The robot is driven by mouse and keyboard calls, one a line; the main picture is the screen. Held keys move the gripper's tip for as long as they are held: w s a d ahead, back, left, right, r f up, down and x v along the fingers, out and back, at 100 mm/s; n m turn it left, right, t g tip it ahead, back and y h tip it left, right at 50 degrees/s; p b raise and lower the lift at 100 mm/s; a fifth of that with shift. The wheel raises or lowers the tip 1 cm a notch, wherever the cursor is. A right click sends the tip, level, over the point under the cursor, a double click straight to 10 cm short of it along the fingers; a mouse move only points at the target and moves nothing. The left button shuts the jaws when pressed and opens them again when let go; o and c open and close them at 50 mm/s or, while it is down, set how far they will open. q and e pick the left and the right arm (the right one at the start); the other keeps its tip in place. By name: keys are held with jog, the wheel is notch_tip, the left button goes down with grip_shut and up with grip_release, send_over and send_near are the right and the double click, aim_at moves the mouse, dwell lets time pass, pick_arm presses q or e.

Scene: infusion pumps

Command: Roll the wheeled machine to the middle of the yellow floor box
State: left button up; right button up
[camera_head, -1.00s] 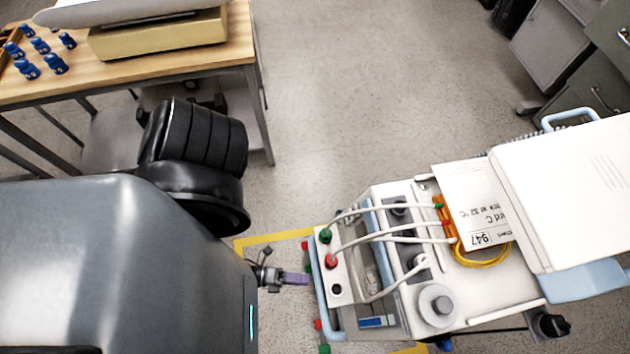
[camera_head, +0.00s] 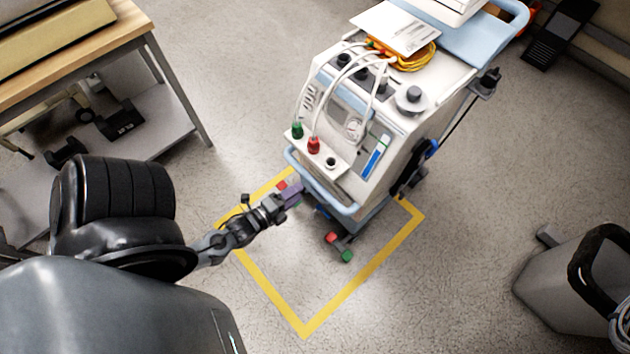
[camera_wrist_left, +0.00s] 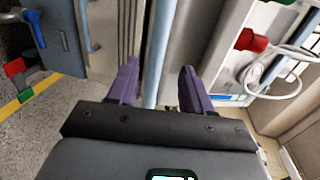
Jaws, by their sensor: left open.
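The wheeled machine (camera_head: 365,115) is a white and pale-blue cart with hoses, knobs and red and green fittings. It stands upright over the far part of the yellow floor box (camera_head: 270,288), with the box's near corner bare. A pale-blue handle bar (camera_head: 328,196) runs across its near face. My left gripper (camera_head: 292,195) is at the left part of this bar. In the left wrist view, its purple fingers (camera_wrist_left: 158,68) are open, with the pale-blue bar (camera_wrist_left: 157,45) showing between them. Contact cannot be told. My right gripper is not in view.
A wooden-topped table (camera_head: 75,45) with a lower shelf stands at the left. A grey bin (camera_head: 560,285) with a black rim stands at the lower right. A dark object (camera_head: 560,32) lies at the far right. The floor between the machine and the bin is clear.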

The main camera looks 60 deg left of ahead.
aim_at(312, 185)
pick_arm(q)
jog(key=shift+d+f+b+x, duration=0.15)
jog(key=shift+b+x, duration=0.85)
jog(key=shift+x, duration=1.1)
jog(key=shift+d+f+b+x, duration=0.1)
jog(key=shift+d+b+x, duration=0.15)
jog(key=shift+b+x, duration=1.3)
jog(key=shift+w+a+p, duration=0.1)
jog(key=shift+w+p, duration=0.4)
jog(key=shift+p, duration=0.05)
grip_shut()
